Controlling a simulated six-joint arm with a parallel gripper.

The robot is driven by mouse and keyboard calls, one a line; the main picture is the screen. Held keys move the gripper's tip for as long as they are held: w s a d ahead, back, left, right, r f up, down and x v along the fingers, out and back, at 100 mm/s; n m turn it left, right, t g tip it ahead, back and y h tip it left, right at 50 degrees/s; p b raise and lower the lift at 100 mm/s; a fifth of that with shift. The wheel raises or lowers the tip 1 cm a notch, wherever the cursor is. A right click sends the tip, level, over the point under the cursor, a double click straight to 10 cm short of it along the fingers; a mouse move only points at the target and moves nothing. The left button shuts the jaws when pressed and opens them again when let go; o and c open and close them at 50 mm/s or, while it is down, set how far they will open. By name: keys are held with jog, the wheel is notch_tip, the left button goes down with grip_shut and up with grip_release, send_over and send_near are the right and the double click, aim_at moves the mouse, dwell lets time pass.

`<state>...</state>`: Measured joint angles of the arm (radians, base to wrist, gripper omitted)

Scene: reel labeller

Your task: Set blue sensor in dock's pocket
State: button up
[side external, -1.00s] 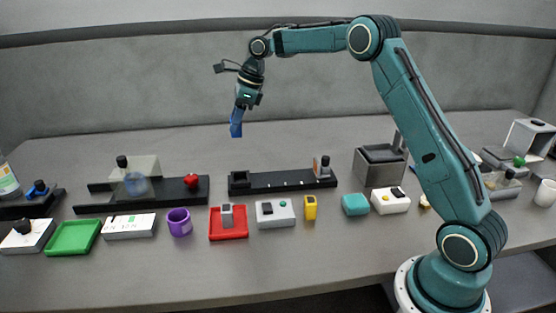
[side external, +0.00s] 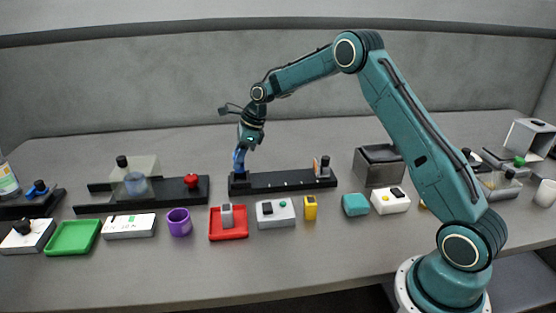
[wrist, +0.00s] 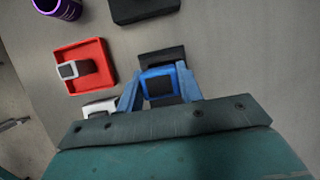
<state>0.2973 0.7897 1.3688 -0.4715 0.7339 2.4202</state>
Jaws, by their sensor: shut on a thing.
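The blue sensor (wrist: 153,74) is held between the two fingers of my gripper (wrist: 158,88) in the wrist view, with its dark face toward the camera. In the side view my gripper (side external: 241,157) points down over the left end of the long black dock (side external: 280,181). The sensor's lower end is at or just above the raised pocket block there. I cannot tell whether it is inside the pocket, because the gripper and sensor cover the opening. The dock's dark end (wrist: 162,54) shows just behind the sensor in the wrist view.
A block with a dark knob (side external: 325,166) stands at the dock's right end. In front are a red tray (side external: 243,234) with a grey piece, a white box (side external: 288,219) and a yellow item (side external: 310,207). A black base with a red knob (side external: 191,181) lies to the left.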

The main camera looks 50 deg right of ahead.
jog(key=shift+f, duration=2)
jog(key=shift+f, duration=0.25)
jog(key=o, duration=0.9)
jog(key=shift+r, duration=0.1)
jog(key=shift+r, duration=0.2)
jog(key=shift+o, duration=0.5)
jog(key=v, duration=1.1)
jog(key=shift+r, duration=0.15)
jog(key=shift+s+d+r, duration=0.1)
jog(key=shift+d+r, duration=0.05)
jog(key=shift+r, duration=0.15)
